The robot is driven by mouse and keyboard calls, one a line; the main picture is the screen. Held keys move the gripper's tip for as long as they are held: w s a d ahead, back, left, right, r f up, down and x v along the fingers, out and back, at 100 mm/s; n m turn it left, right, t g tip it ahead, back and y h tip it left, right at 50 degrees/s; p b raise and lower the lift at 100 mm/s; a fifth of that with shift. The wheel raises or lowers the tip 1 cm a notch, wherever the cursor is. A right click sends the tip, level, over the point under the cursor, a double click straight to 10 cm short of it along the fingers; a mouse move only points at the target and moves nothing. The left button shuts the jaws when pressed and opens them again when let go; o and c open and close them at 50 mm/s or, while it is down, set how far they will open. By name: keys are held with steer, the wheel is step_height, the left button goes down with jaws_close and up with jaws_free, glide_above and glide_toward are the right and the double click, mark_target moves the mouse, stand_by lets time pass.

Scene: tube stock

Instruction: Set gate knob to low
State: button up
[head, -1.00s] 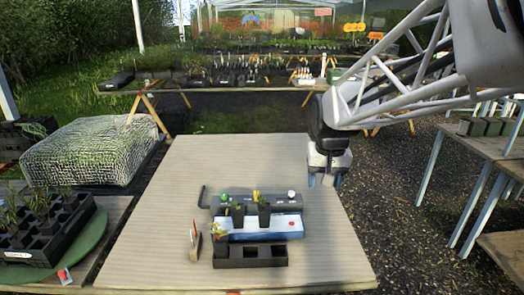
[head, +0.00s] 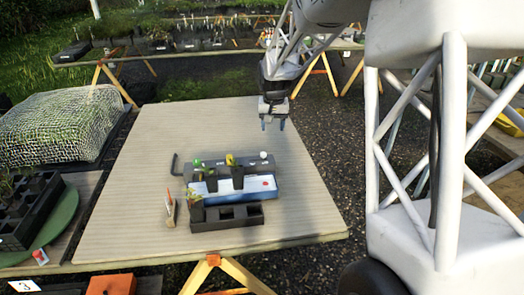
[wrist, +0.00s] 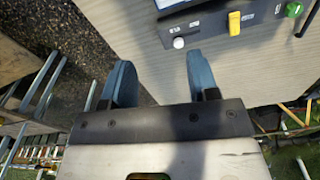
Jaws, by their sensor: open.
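A dark grey control box (head: 212,166) lies on the table with a row of three knobs on it. The green knob (head: 196,165) is at left, the yellow knob (head: 230,159) in the middle and the white knob (head: 263,155) at right. In the wrist view the white knob (wrist: 179,42) is nearest, then the yellow lever-like knob (wrist: 234,23) and the green knob (wrist: 294,9). The labels are too small to read, so I cannot tell which is the gate knob. My gripper (head: 273,124) is open and empty, apart from the box, behind and above its right end.
In front of the box are a blue-and-white tray (head: 253,186) with dark pots and a black pot carrier (head: 243,216). A small holder (head: 170,212) stands at left, and a black hooked rod (head: 175,164) lies by the box. The table's back (head: 190,120) is clear.

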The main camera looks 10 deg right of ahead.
glide_above(264, 153)
steer(key=shift+m+g, duration=0.3)
steer(key=shift+g, duration=0.1)
step_height(264, 153, down, 14)
steer(key=shift+a+r, duration=0.1)
steer(key=shift+f, duration=3.95)
